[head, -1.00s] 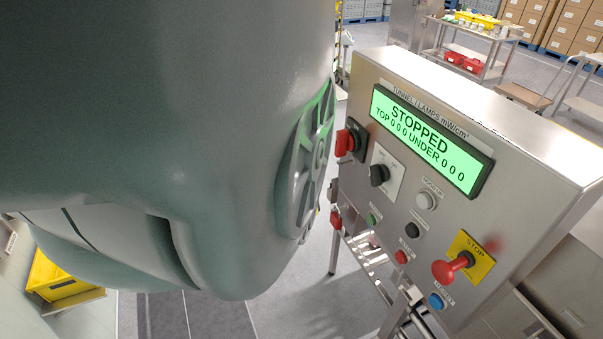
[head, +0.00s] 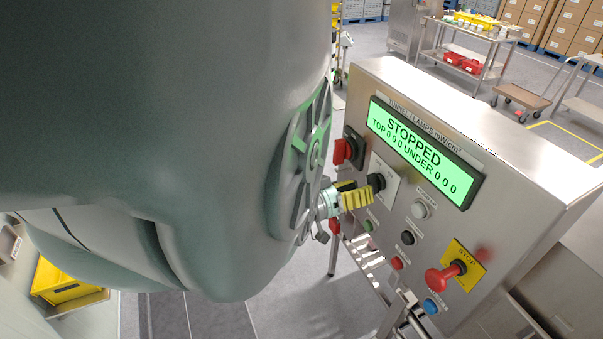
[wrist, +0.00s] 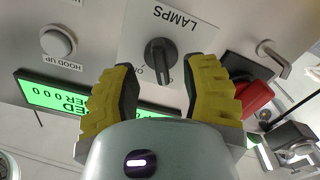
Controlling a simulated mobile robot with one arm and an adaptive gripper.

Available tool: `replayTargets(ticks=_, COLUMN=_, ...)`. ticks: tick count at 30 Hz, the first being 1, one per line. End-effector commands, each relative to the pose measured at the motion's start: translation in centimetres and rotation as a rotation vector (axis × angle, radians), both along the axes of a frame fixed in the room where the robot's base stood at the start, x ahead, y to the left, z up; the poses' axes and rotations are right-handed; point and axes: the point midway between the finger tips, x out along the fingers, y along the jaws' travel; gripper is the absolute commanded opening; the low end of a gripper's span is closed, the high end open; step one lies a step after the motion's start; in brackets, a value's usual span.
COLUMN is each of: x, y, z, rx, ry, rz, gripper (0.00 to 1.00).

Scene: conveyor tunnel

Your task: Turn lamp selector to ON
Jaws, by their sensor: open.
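The lamp selector is a black knob (head: 376,182) on a white plate on the steel control panel. In the wrist view the knob (wrist: 161,62) sits under the upside-down word LAMPS, its grip bar roughly upright in the picture. My gripper (head: 355,193) is open, its yellow fingers pointing at the panel close to the selector. In the wrist view the knob shows between the two fingertips of my gripper (wrist: 163,76). I see no finger contact with it and cannot tell whether the tips reach around it. The plate's position markings are partly hidden by the fingers.
A red rotary switch (head: 344,152) is close beside the selector; it also shows right of the fingers in the wrist view (wrist: 252,97). The green display (head: 424,150) reads STOPPED. The grey hood-up button (head: 419,210) and red stop button (head: 444,277) are on the same panel.

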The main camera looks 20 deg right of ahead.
Motion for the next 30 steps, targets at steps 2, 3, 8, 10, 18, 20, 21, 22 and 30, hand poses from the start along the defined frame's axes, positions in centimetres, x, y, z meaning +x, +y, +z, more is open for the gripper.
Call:
replayTargets(ticks=2, x=-0.2, y=-1.2, z=0.1, rx=0.000, ry=0.004, rz=-0.004, gripper=0.45)
replayTargets(ticks=3, x=-0.1, y=-1.4, z=0.0, rx=0.004, ry=0.001, rz=-0.002, gripper=0.45)
replayTargets(ticks=8, x=0.1, y=-2.7, z=0.0, rx=0.003, ry=0.001, rz=-0.001, gripper=0.45)
replayTargets(ticks=10, x=0.2, y=-3.0, z=0.0, rx=0.002, ry=0.002, rz=0.000, gripper=0.45)
replayTargets(ticks=18, x=0.3, y=-3.4, z=0.0, rx=0.000, ry=0.002, rz=0.003, gripper=0.45)
replayTargets(ticks=20, x=0.3, y=-3.4, z=0.0, rx=0.000, ry=0.002, rz=0.003, gripper=0.45)
replayTargets(ticks=21, x=0.3, y=-3.4, z=-0.1, rx=0.000, ry=0.002, rz=0.003, gripper=0.45)
replayTargets(ticks=22, x=0.3, y=-3.3, z=-0.1, rx=0.000, ry=0.002, rz=0.003, gripper=0.49)
replayTargets(ticks=30, x=0.3, y=-3.3, z=-0.1, rx=0.001, ry=0.003, rz=0.003, gripper=0.21)
